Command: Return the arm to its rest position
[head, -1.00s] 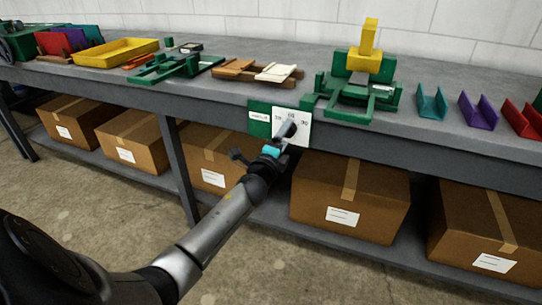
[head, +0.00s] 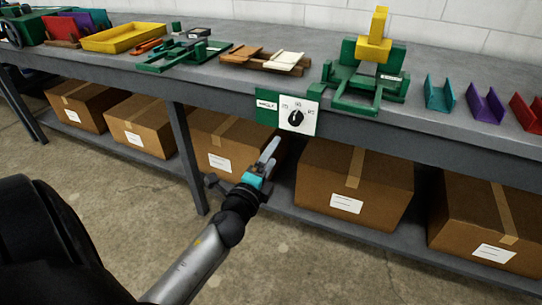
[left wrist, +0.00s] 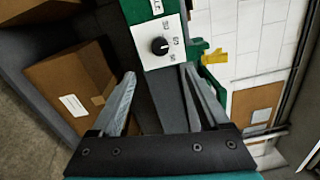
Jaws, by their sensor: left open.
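My left arm comes in from the lower left in the head view. Its gripper (head: 268,155) is in front of the bench's lower shelf, below and left of the dial panel, and holds nothing. In the left wrist view the two fingers (left wrist: 158,82) stand apart with empty space between them. The white and green dial panel (head: 298,114) with a black knob (head: 296,118) is on the bench's front edge. The knob (left wrist: 160,46) also shows beyond the fingertips in the left wrist view, apart from them. My right gripper is not seen.
The grey bench (head: 215,85) carries a yellow tray (head: 125,37), a green fixture with a yellow block (head: 374,45), and teal (head: 440,97) and purple (head: 486,104) channels. Cardboard boxes (head: 352,190) fill the lower shelf. The concrete floor in front is clear.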

